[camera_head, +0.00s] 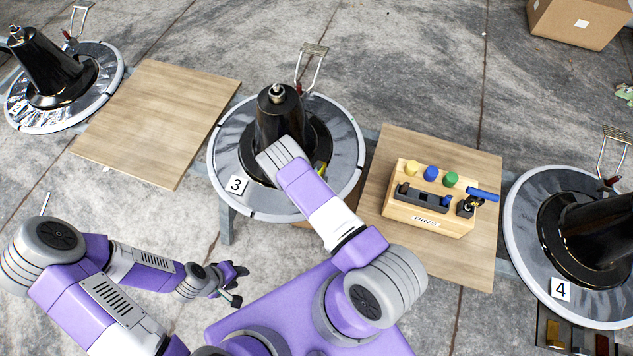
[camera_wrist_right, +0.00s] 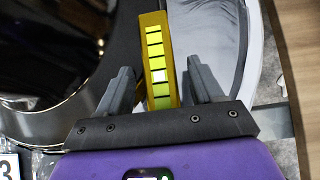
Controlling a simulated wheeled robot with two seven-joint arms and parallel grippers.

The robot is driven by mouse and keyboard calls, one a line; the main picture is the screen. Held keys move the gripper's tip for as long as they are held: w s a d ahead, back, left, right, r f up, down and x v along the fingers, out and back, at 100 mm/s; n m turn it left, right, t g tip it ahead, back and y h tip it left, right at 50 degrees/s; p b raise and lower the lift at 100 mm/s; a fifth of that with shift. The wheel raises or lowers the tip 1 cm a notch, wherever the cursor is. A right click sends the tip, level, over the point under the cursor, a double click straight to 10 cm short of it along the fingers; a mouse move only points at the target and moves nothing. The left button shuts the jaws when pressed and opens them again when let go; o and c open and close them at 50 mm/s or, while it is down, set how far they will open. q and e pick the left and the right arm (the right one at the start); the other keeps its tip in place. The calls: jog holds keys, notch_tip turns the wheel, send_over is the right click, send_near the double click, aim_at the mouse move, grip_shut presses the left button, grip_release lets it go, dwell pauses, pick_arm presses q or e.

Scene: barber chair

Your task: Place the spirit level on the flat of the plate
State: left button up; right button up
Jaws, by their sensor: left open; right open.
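The yellow spirit level (camera_wrist_right: 158,65), with a row of yellow-green segments, stands out between the fingers of my right gripper (camera_wrist_right: 158,88) in the right wrist view. The fingers are open, one on each side of it with gaps. In the head view only a small yellow bit of the level (camera_head: 321,168) shows beside my right arm, over the round grey plate (camera_head: 232,142) at station 3. My right gripper is hidden there behind its own arm. Whether the level rests fully on the plate I cannot tell. My left gripper (camera_head: 238,284) is open and empty, low at the left.
A black tilted column (camera_head: 277,108) rises from the station 3 plate, with a metal wire handle (camera_head: 313,62) behind it. A wooden PINS box (camera_head: 430,216) stands on the board at right. Another wooden board (camera_head: 155,120) is bare.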

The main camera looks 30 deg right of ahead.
jog(key=shift+w+d+f, duration=0.25)
jog(key=shift+d+f, duration=0.05)
jog(key=shift+f, duration=0.1)
grip_shut()
jog(key=shift+r, duration=0.15)
